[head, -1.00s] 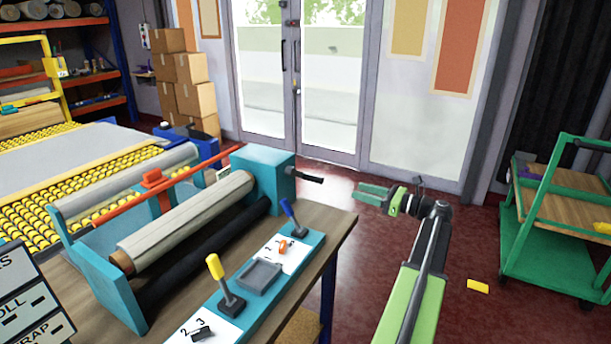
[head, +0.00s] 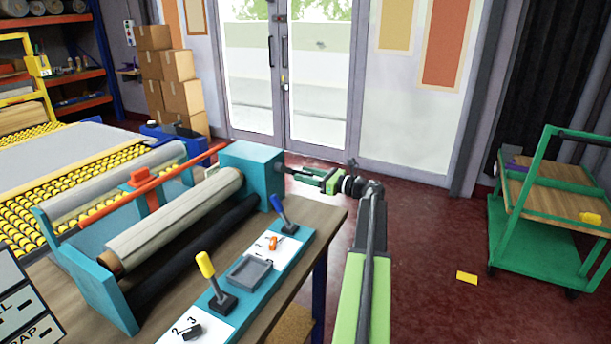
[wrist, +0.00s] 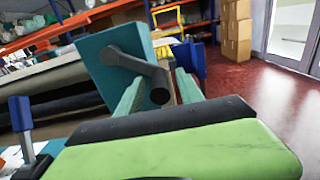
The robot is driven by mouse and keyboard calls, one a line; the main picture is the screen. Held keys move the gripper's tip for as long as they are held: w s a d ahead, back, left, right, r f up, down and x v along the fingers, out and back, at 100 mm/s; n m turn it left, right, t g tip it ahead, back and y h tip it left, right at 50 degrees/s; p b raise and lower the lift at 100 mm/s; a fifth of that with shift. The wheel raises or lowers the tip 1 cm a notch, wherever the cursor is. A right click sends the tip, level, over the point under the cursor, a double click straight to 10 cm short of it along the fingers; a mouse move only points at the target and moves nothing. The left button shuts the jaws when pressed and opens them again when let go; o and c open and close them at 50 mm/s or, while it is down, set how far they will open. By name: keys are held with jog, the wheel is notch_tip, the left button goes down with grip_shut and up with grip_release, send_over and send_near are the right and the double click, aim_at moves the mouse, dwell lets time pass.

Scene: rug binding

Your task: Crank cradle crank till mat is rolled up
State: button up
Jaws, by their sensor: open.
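The teal cradle (head: 250,165) stands on the workbench and bears a pale roll of mat (head: 175,220) above a dark roller (head: 200,250). Its dark grey crank (wrist: 140,66) is on the teal end housing and shows large in the wrist view. The crank arm slants down to a round handle (wrist: 160,96). My gripper (head: 308,173) is beside the housing at the crank. In the wrist view, my gripper's two green fingers (wrist: 158,92) are open, one on each side of the handle. I cannot tell whether either finger touches it.
A control strip with a yellow lever (head: 206,265) and a blue lever (head: 279,208) runs along the bench front. A green cart (head: 510,235) stands at the right. Red floor between bench and cart is mostly clear, with a small yellow block (head: 467,278).

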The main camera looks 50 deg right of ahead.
jog(key=shift+w, duration=0.1)
grip_shut()
dwell(1.3)
jog(key=shift+w+d, duration=0.1)
